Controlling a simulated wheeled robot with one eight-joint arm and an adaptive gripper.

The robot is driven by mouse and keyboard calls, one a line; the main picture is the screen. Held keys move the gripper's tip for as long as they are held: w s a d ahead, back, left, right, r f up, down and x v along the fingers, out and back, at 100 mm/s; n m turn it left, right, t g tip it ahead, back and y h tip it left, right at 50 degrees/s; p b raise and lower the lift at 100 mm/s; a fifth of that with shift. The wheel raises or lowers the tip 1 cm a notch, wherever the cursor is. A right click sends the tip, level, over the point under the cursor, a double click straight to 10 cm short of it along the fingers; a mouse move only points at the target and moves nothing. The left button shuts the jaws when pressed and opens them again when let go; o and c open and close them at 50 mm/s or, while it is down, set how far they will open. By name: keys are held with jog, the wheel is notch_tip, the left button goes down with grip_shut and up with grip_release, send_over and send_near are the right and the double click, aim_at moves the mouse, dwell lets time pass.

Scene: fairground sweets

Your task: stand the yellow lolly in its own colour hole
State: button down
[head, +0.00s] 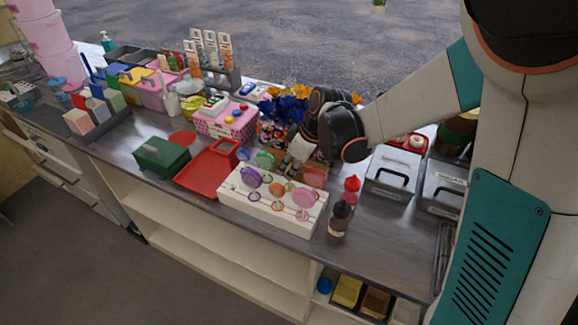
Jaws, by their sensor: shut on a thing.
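The white lolly stand (236,196) lies along the counter's front edge. Several lollies stand in it: a purple one (250,177), a green one (265,159), an orange one (277,188), a pink one (304,197) and a red one (315,177). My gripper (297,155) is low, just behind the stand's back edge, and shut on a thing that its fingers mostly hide. This seems to be the yellow lolly, but I cannot make out its yellow head or stick. I see no yellow lolly standing in the stand. The yellow hole cannot be picked out.
A red tray (205,172) and a dark green box (161,157) lie left of the stand. A dark-capped bottle (340,218) and a red-topped bottle (351,188) stand close at its right. A pink basket (226,124) and colourful sweets are behind. A grey-lidded box (391,172) stands further right.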

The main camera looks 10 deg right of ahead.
jog(key=shift+f, duration=0.2)
jog(key=c, duration=1.5)
grip_release()
jog(key=shift+c, duration=0.2)
jog(key=o, duration=0.6)
notch_tip(320, 180, up, 9)
jog(key=p, duration=0.6)
